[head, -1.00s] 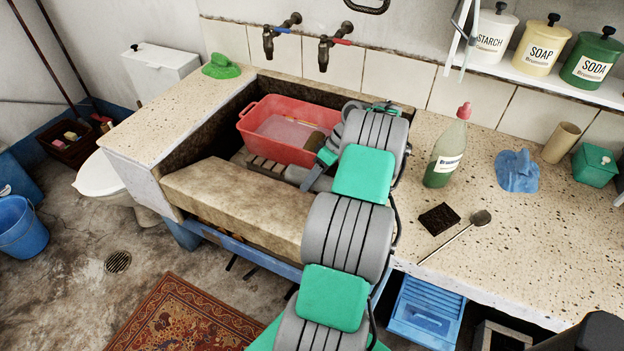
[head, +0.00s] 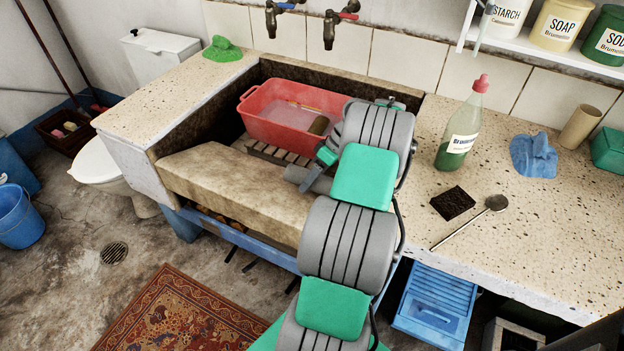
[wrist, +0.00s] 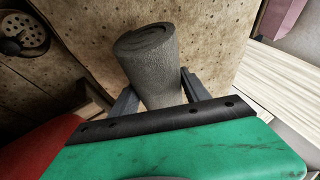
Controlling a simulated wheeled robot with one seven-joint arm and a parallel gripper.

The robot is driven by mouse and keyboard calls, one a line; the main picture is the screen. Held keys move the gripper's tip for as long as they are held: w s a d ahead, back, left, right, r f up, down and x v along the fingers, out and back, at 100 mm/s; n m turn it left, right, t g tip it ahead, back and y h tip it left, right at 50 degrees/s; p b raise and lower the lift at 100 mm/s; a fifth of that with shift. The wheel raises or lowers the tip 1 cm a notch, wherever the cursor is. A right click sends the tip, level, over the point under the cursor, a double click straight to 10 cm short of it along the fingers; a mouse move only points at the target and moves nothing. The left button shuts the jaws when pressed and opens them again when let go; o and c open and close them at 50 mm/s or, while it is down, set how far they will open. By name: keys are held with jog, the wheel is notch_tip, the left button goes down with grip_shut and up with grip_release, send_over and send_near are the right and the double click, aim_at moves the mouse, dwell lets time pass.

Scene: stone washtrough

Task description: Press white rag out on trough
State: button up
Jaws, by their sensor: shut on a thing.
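My gripper (wrist: 160,98) is shut on a rolled cloth (wrist: 150,62), which I take to be the white rag, though it looks dark grey in the shade. The roll sticks out beyond the fingers in the wrist view, with its spiral end toward the top left. A stained stone surface lies behind it; I cannot tell whether they touch. In the head view the stone trough (head: 215,185) is left of my arm, and my gripper (head: 305,180) is low inside it, partly covered by the arm.
A red tub (head: 262,127) with cloudy water stands on wooden slats (head: 268,153) in the trough, close to my gripper. A drain (wrist: 25,33) shows in the wrist view. A bottle (head: 459,135), blue cloth (head: 533,155), dark sponge (head: 452,203) and spoon (head: 475,222) occupy the right counter.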

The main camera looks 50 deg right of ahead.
jog(key=shift+s+a+f+b, duration=0.1)
jog(key=shift+a+f+b, duration=0.25)
jog(key=shift+f+b, duration=0.55)
